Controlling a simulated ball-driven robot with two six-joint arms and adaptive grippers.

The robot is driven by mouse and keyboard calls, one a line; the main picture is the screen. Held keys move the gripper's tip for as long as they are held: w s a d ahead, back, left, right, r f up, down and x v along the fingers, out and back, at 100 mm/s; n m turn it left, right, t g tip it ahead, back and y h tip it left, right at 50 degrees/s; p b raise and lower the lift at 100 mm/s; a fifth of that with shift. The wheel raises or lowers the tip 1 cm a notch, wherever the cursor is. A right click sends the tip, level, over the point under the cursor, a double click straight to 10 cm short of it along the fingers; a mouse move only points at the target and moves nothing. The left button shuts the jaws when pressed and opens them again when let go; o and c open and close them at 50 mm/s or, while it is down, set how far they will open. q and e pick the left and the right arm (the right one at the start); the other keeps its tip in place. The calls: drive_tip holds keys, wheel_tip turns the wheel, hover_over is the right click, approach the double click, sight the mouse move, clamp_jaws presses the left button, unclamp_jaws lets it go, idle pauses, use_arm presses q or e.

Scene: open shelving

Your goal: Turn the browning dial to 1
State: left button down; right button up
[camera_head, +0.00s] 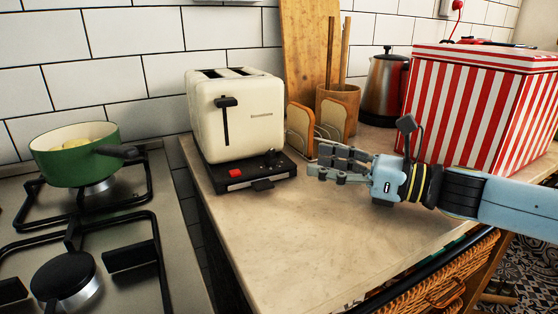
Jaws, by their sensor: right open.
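A cream toaster (236,115) with a black base (243,180) stands on the counter left of centre. Its black lever (226,102) sits near the top of the slot on the front. A small dark knob (271,158) that looks like the browning dial is on the base at the right, and a red button (235,173) is on the base front. The number on the dial is too small to read. My right gripper (328,164) comes in from the right and is open and empty. Its fingers point left toward the dial, apart from it. My left gripper is out of view.
Bread slices in a rack (300,130) stand right of the toaster. A wooden utensil pot (339,103), a kettle (386,85) and a red-striped box (480,105) stand behind my right arm. A green pan (75,160) sits on the stove at left. The front counter (300,240) is clear.

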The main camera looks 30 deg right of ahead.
sight(273, 153)
drive_tip(key=p+x, duration=0.1)
drive_tip(key=x, duration=0.7)
drive_tip(key=shift+w+r, duration=0.1)
drive_tip(key=shift+w+a, duration=0.35)
drive_tip(key=shift+w, duration=0.05)
clamp_jaws()
